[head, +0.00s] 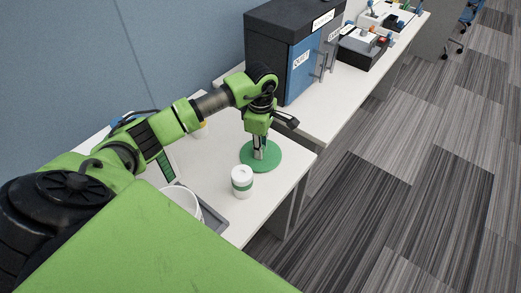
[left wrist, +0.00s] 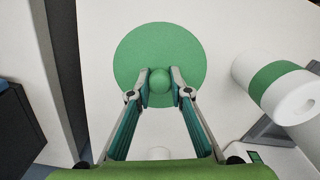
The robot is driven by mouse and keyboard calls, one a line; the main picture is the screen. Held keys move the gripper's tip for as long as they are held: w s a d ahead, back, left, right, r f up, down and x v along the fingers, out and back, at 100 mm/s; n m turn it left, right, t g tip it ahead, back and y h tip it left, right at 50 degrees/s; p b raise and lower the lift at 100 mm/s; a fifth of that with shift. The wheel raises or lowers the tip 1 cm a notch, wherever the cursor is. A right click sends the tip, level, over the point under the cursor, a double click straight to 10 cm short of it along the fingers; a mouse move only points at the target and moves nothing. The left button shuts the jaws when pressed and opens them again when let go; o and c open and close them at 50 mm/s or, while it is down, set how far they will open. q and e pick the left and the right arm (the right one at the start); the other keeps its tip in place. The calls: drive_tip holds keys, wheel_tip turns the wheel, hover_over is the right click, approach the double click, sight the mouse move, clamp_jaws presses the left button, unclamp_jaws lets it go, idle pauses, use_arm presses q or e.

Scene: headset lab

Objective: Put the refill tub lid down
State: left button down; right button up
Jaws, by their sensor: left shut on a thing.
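The refill tub lid is a flat green disc (head: 272,163) with a round knob in its middle; it is at the table's right part in the head view. In the left wrist view the lid (left wrist: 160,42) shows whole, with its knob between my fingers. My left gripper (head: 259,153) points down and is shut on the knob; it also shows in the left wrist view (left wrist: 160,86). The lid appears at or very near the white tabletop; I cannot tell whether it touches. My right gripper is not in view.
A white tub (head: 182,201) stands by a grey tray (head: 213,218). A dark cabinet with a blue door (head: 301,68) stands behind. The table's right edge is close to the lid.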

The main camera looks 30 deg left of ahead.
use_arm(q)
drive_tip(key=shift+r, duration=0.1)
drive_tip(key=c, duration=1.9)
unclamp_jaws()
drive_tip(key=shift+f, duration=0.2)
drive_tip(key=shift+s, duration=0.1)
drive_tip(key=shift+r, duration=0.6)
wheel_tip(320, 180, up, 11)
drive_tip(key=shift+r+b, duration=0.1)
drive_tip(key=shift+b, duration=1.15)
